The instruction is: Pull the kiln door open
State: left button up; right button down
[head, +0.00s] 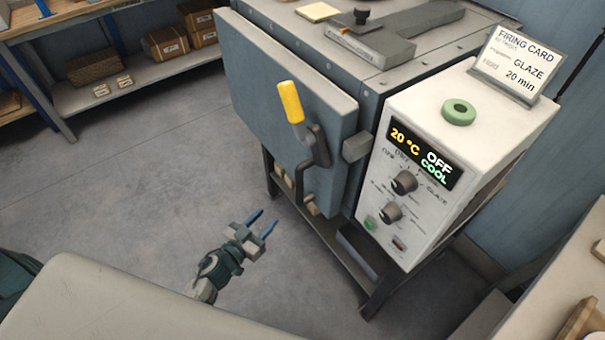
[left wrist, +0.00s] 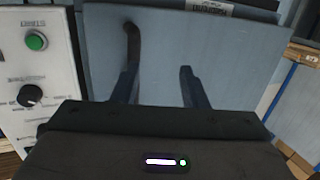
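The kiln door (head: 263,104) is a thick grey-blue slab on the front of the kiln. In the head view it looks slightly apart from the body along its top edge; I cannot tell if it is latched. Its dark handle has a yellow grip (head: 291,102) pointing up. My left gripper (head: 262,223) is open and empty, below and in front of the door, apart from the handle. In the left wrist view the two fingers (left wrist: 160,85) stand apart with the door (left wrist: 220,50) behind them, and a dark part of the handle (left wrist: 133,45) shows. My right gripper is not in view.
A control box (head: 440,150) beside the door reads 20 °C, OFF, COOL. A firing card (head: 514,62) stands on it near a green ring (head: 459,112). Shelves (head: 140,75) with boxes stand at the back left. The floor (head: 120,180) left of the kiln is clear.

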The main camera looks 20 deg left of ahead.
aim_at(297, 188)
pick_arm(q)
jog(key=d+r+m+h, duration=0.2)
jog(key=d+r+h, duration=0.1)
jog(key=r, duration=0.4)
jog(key=p+x, duration=0.2)
jog(key=x, duration=0.9)
jog(key=shift+a+p, duration=0.2)
jog(key=shift+p, duration=0.1)
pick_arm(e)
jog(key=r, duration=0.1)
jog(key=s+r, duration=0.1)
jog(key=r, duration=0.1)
pick_arm(q)
jog(key=shift+c, duration=0.2)
grip_shut()
